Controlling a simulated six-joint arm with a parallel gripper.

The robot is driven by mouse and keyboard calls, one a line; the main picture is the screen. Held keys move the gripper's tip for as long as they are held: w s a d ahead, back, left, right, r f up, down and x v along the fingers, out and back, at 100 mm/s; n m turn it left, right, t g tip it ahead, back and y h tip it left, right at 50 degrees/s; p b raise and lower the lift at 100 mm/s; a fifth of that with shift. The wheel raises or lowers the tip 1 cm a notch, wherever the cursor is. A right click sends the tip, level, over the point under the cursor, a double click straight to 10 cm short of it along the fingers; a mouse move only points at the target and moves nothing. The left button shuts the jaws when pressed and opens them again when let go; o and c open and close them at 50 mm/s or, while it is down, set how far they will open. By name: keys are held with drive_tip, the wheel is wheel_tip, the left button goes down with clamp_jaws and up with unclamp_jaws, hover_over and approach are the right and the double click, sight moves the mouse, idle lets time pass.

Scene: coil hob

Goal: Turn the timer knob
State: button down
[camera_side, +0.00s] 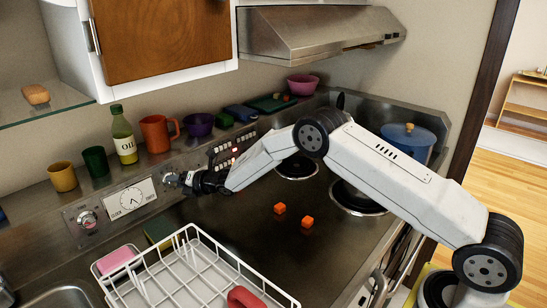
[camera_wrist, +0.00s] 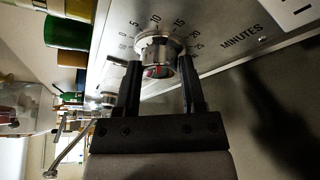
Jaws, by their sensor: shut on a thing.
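The timer knob (camera_wrist: 160,47) is a round metal knob with a red mark, on a steel panel with a scale of numbers and the word MINUTES. In the wrist view my gripper (camera_wrist: 160,72) has one finger on each side of the knob, shut on it. In the side view my gripper (camera_side: 180,181) reaches the panel just right of the clock (camera_side: 131,199); the knob there is mostly hidden by the gripper.
Another knob (camera_side: 87,218) is left of the clock. A white dish rack (camera_side: 190,262) stands in front, below the panel. An oil bottle (camera_side: 123,136), an orange mug (camera_side: 157,133) and other cups stand on the ledge above.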

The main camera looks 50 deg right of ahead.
drive_tip(key=m, duration=0.2)
drive_tip(key=m+t+y, duration=0.1)
drive_tip(key=m, duration=0.1)
drive_tip(key=shift+f+m+t, duration=0.2)
drive_tip(key=shift+m+t, duration=0.1)
drive_tip(key=shift+m, duration=0.1)
drive_tip(key=shift+m+t, duration=0.9)
drive_tip(key=shift+m, duration=1.3)
drive_tip(key=shift+c, duration=1)
unclamp_jaws()
drive_tip(key=shift+s, duration=0.15)
drive_tip(key=shift+v, duration=3.8)
